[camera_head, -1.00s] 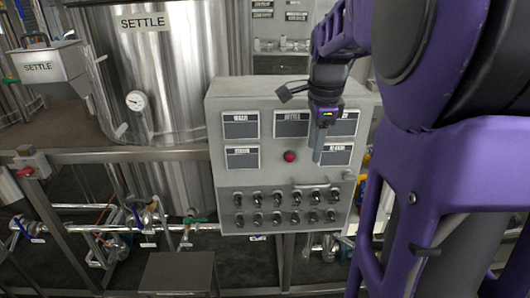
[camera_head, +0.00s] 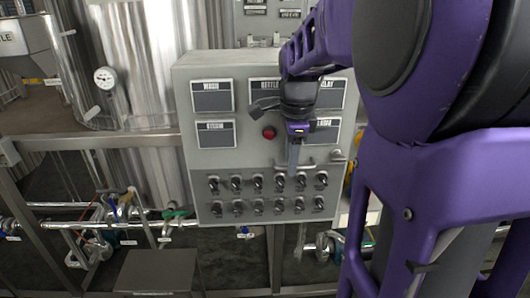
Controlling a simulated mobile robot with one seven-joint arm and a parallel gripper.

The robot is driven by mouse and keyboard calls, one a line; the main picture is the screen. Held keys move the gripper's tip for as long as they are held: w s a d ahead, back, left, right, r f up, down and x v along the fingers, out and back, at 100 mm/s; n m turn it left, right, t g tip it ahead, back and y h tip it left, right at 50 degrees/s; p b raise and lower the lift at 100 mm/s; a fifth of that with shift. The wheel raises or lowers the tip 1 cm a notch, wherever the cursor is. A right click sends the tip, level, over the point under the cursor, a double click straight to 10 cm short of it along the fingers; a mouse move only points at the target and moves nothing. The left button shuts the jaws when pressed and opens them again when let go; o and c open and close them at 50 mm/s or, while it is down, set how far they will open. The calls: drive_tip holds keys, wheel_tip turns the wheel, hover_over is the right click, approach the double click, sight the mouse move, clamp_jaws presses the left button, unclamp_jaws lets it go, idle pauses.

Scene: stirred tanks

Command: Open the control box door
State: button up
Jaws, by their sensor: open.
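The control box (camera_head: 250,152) is a light grey cabinet with several dark display windows, a red button (camera_head: 268,132) and two rows of black knobs (camera_head: 267,195) along its lower part. Its front looks closed. A thin horizontal bar handle (camera_head: 318,167) sits above the knobs at the right. My gripper (camera_head: 293,168) hangs in front of the box, fingers pointing down, right of the red button and just left of the bar. It is open with nothing seen between the fingers. Whether it touches the box cannot be told. My arm hides the box's upper right part.
Steel tanks (camera_head: 140,60) stand behind and left of the box. A metal rail (camera_head: 90,142) runs to the box's left side. Pipes with valves (camera_head: 120,215) run low at left. A grey metal stand (camera_head: 157,270) is at lower left, in front of the box.

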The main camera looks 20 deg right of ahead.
clamp_jaws()
idle(1.5)
